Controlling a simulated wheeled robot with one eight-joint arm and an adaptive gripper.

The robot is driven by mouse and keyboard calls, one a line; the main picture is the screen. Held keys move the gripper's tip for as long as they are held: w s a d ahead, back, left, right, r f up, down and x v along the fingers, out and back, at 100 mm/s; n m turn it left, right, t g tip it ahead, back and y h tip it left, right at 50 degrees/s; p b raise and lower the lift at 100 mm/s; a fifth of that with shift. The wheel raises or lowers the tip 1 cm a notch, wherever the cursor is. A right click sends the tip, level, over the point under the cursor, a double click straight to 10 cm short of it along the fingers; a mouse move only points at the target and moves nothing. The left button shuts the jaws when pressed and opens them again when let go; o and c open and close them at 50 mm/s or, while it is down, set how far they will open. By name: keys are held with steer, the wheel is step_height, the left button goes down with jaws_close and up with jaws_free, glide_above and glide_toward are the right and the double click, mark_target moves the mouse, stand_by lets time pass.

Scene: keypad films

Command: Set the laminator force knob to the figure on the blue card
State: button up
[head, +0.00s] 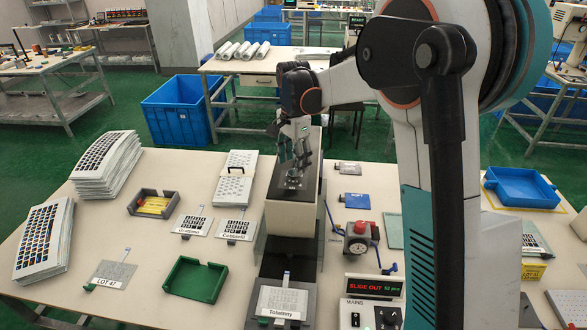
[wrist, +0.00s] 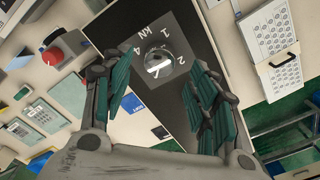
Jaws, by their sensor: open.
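The laminator (head: 292,212) is a tall pale box with a black top on the table. Its force knob (wrist: 158,62) is a round silver dial on a dark plate marked 1, 2, 4 and kN in the wrist view. A white line shows on the knob; which figure it points to is unclear. My gripper (wrist: 163,90) is open, its fingers on either side below the knob in the picture; no contact is visible. In the head view my gripper (head: 293,158) hangs over the laminator top. The blue card (head: 356,201) lies right of the laminator; its figure is too small to read.
A red-topped device (head: 357,240) and a display reading SLIDE OUT (head: 374,285) stand right of the laminator. A green tray (head: 195,279), a dark tray (head: 151,204) and keypad sheets lie left. A blue tray (head: 521,188) is far right.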

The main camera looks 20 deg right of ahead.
step_height(320, 180, up, 8)
steer(key=shift+r, duration=0.1)
stand_by(0.4)
